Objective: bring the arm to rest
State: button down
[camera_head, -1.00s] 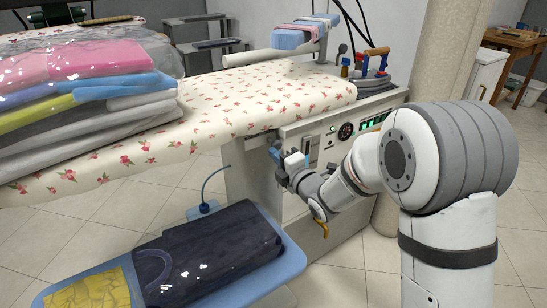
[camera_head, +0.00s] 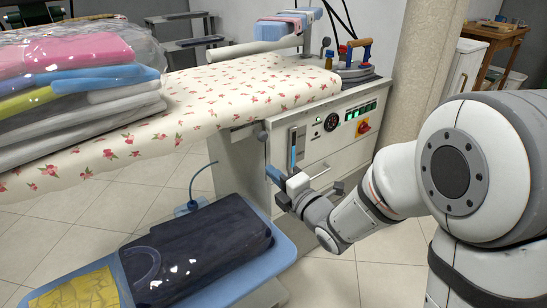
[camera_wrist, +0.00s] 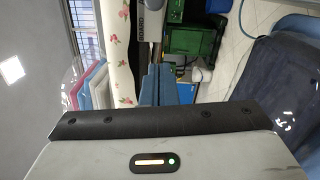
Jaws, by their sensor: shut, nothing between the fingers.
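My gripper (camera_head: 272,172) is in front of the ironing station's cabinet (camera_head: 325,150), below the board's edge. Its blue-grey fingers are together and hold nothing; they also show in the wrist view (camera_wrist: 158,84). I cannot tell from the head view whether the gripper touches the cabinet. My white and grey arm reaches in from the right, low beside the station.
A blue tray (camera_head: 282,258) with a dark wrapped garment (camera_head: 200,250) lies below. Floor at lower right is open.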

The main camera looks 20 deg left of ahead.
jog(key=d+r+m+g+h+p, duration=0.1)
jog(key=d+r+m+h+p, duration=0.6)
jog(key=d, duration=0.3)
jog(key=d+r+m+h+p, duration=0.5)
jog(key=d+r+m+p, duration=0.2)
jog(key=d+m+p, duration=0.25)
jog(key=s+d+r+m+g+p, duration=0.2)
jog(key=s+d+r+m+p, duration=0.1)
jog(key=s, duration=0.3)
jog(key=s+d+r+m+g+h+p, duration=0.1)
jog(key=s+d+r+m+g+p, duration=0.2)
jog(key=s+d+r+m+p, duration=0.1)
jog(key=s+d+r+m+g+h+p, duration=0.1)
jog(key=s+d+r+m+p, duration=0.3)
jog(key=s, duration=0.5)
jog(key=shift+r+m+g+p, duration=0.4)
jog(key=shift+m+g, duration=0.5)
jog(key=shift+m, duration=0.35)
